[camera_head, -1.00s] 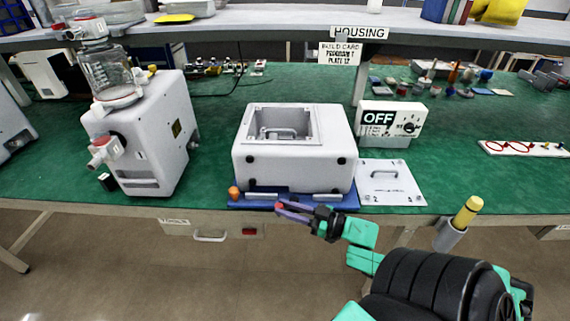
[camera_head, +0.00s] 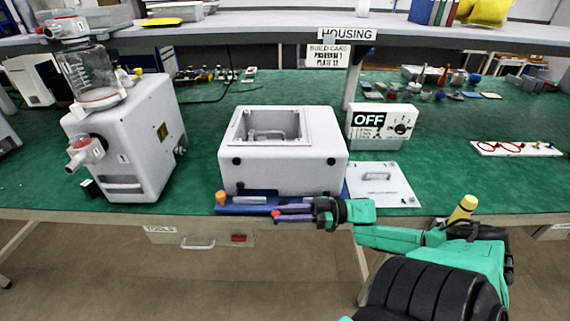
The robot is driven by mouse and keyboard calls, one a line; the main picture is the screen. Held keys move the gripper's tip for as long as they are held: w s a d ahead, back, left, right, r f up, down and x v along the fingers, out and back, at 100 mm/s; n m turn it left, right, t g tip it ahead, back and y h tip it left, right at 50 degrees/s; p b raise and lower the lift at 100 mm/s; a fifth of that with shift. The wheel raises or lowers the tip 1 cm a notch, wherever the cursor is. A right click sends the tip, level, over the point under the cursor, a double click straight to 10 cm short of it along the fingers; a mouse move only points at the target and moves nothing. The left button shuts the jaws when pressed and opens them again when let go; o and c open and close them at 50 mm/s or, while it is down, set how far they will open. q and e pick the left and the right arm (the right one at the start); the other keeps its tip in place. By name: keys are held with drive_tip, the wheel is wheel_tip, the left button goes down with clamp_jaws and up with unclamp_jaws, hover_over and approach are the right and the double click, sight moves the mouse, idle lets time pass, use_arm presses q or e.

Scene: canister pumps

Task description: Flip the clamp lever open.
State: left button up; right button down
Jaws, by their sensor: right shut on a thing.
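The clamp lever shows only as a small red end (camera_head: 277,213) at the front edge of the blue base plate (camera_head: 232,208), below the white housing (camera_head: 230,175). My right gripper (camera_head: 288,213) reaches in from the right along the table's front edge, and its purple fingers are shut on the red lever end. The fingers cover most of the lever, so I cannot tell its angle. An orange knob (camera_head: 221,198) stands at the plate's left front corner. My left gripper is not in view.
A white pump unit with a jar (camera_head: 125,140) stands at the left. A lid plate with a handle (camera_head: 382,186) lies right of the housing. An OFF box (camera_head: 382,122) stands behind it. A yellow-topped tool (camera_head: 464,207) is near my right arm.

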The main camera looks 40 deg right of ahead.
drive_tip(key=c, duration=0.7)
unclamp_jaws()
drive_tip(key=b+v, duration=0.1)
drive_tip(key=v, duration=1.3)
drive_tip(key=shift+s+d, duration=0.2)
